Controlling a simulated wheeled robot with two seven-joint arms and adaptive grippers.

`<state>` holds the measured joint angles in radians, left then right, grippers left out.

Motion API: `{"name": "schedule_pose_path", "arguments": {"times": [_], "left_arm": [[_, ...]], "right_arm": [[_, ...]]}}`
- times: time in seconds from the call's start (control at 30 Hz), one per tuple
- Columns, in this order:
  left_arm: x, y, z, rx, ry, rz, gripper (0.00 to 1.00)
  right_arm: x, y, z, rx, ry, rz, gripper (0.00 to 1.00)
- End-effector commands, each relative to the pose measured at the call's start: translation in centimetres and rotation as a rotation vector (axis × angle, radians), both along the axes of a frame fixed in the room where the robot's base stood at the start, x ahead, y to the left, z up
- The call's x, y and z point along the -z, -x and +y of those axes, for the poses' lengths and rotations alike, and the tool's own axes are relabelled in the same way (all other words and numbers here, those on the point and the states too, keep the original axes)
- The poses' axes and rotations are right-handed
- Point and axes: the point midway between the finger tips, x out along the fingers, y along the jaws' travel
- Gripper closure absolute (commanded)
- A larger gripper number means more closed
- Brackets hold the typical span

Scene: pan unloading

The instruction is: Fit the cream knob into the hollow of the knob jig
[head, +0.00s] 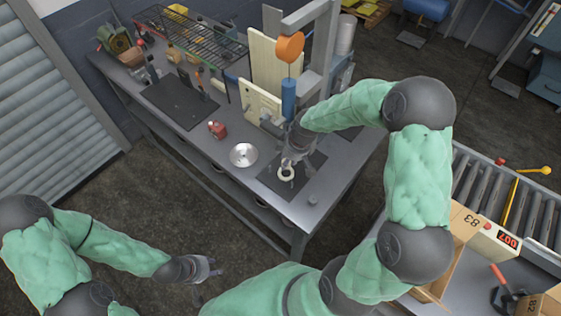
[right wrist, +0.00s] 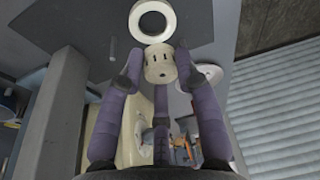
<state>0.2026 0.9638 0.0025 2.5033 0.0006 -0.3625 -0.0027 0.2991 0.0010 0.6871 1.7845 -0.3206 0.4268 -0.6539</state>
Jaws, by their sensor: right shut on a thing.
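The cream knob (right wrist: 158,67), with small dark slots in its face, is between the purple fingertips of my right gripper (right wrist: 160,75), which is shut on it. The knob jig (right wrist: 136,33) is a cream ring with a round hollow, just beyond the knob in the right wrist view; I cannot tell whether they touch. In the head view the jig (head: 286,180) lies on a dark mat, with my right gripper (head: 289,161) close above it; the knob is hard to make out there. My left gripper (head: 208,268) is empty, its fingers apart, over the floor away from the bench.
The grey bench (head: 225,195) holds a silver disc (head: 243,155), a red object (head: 216,130), a small grey cylinder (head: 312,199) and a dark mat (head: 180,100). A post with an orange reel (head: 290,46) and a hanging blue tool (head: 289,97) stands close behind my right gripper.

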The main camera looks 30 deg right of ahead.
Motion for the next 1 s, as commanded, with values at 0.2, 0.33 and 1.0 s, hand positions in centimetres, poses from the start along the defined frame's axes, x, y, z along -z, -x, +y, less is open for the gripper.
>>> {"name": "schedule_pose_path", "arguments": {"times": [0.2,0.33,1.0], "left_arm": [[0.1,0.0,0.0,0.0,0.0,0.0,0.6],[0.3,0.0,0.0,0.0,0.0,0.0,0.6],[2.2,0.0,0.0,0.0,0.0,0.0,0.6]], "right_arm": [[0.2,0.0,-0.5,0.013,0.001,0.0,0.92],[0.4,0.0,-0.5,0.012,0.001,0.0,0.92],[3.1,0.0,-0.5,0.012,0.002,-0.001,0.92]]}}
